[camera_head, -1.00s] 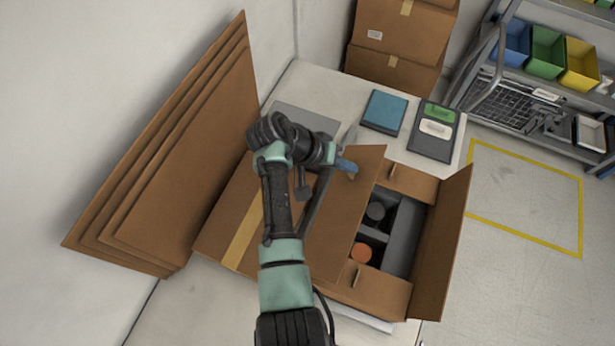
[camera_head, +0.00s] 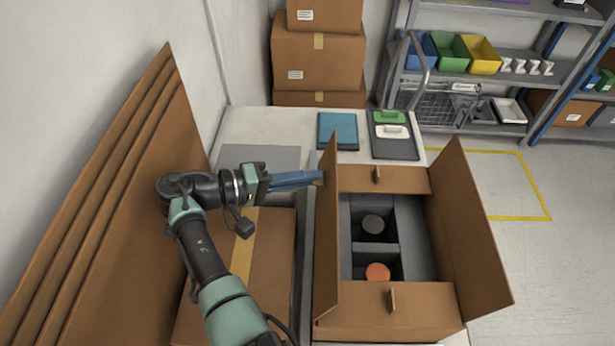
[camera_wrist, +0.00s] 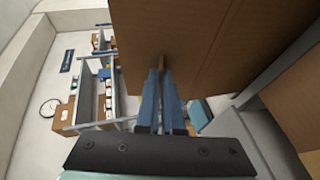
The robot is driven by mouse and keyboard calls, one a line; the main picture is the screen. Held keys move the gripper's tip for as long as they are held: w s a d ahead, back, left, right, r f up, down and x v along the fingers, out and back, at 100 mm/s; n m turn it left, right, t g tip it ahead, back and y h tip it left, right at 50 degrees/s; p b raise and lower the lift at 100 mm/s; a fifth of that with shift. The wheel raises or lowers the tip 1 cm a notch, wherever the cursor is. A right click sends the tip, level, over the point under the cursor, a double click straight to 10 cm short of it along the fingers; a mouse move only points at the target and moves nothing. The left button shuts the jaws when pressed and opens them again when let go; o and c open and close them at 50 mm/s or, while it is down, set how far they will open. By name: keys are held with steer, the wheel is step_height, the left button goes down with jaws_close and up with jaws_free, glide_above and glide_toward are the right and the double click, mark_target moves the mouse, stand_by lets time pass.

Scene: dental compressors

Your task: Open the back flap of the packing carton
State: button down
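The open packing carton (camera_head: 385,322) stands on the table at the right of the head view. Its left flap (camera_head: 328,235) stands near upright. Its right flap (camera_head: 468,235) leans outward. The far flap (camera_head: 405,180) and near flap (camera_head: 425,297) lie roughly level, each with a small upright tab. My gripper (camera_head: 318,177) reaches from the left to the far part of the left flap, on its outer side. In the wrist view its blue fingers (camera_wrist: 161,98) are close together around a thin brown tab (camera_wrist: 161,64) on the flap's face (camera_wrist: 195,40). The fingertips' contact is partly hidden.
A dark round item (camera_head: 372,224) and an orange one (camera_head: 377,272) sit inside the carton. A taped closed carton (camera_head: 275,255) lies under my arm. Tall flat cardboard sheets (camera_head: 110,190) lean at left. A blue folder (camera_head: 338,131) and dark case (camera_head: 396,152) lie behind.

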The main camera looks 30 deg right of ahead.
steer(key=shift+w, duration=0.1)
stand_by(0.3)
steer(key=c, duration=1)
jaws_free()
steer(key=shift+c, duration=0.2)
